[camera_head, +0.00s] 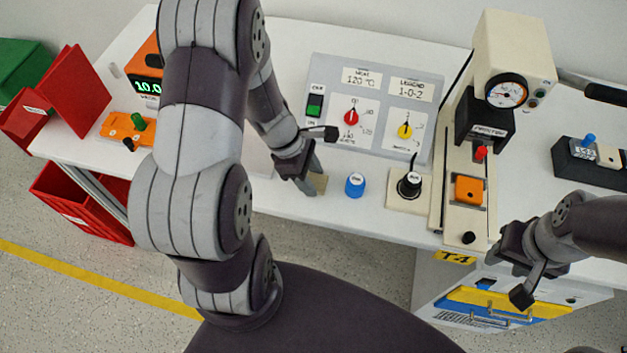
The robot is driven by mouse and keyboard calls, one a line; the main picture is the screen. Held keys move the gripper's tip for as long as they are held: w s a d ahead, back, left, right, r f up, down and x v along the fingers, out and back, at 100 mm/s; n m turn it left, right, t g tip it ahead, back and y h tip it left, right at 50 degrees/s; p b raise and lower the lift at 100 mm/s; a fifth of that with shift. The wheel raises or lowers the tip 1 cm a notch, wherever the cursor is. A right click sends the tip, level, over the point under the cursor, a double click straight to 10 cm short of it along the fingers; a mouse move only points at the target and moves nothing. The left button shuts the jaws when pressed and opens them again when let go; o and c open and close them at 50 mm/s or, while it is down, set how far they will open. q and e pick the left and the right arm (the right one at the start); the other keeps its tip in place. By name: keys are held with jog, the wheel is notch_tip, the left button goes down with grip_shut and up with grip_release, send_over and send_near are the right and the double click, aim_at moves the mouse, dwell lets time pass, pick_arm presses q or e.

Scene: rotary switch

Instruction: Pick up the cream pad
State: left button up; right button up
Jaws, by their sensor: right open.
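A small tan-cream pad (319,183) lies on the white table, just left of the blue knob. It is partly hidden behind the fingers of my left gripper (309,178). The gripper points down at the pad's left side, and I cannot tell whether its fingers touch the pad or how far apart they are. My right gripper (517,268) is open and empty at the right, in front of the table's front edge and above the drawer unit.
A sloped control panel (378,140) with red and yellow dials stands behind the pad. The blue knob (355,184) and a black knob on a cream base (408,203) stand to its right. A press (511,58) is further right. Red bins (80,205) are at the left.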

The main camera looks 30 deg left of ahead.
aim_at(320, 181)
pick_arm(q)
jog(key=shift+w+r, duration=0.1)
jog(key=shift+r, duration=0.4)
notch_tip(320, 181, up, 3)
jog(key=shift+p, duration=0.7)
jog(key=d+r+p, duration=0.2)
jog(key=d+r, duration=0.5)
jog(key=d, duration=0.4)
jog(key=shift+w+d, duration=0.2)
jog(key=shift+d, duration=0.15)
jog(key=shift+o, duration=0.4)
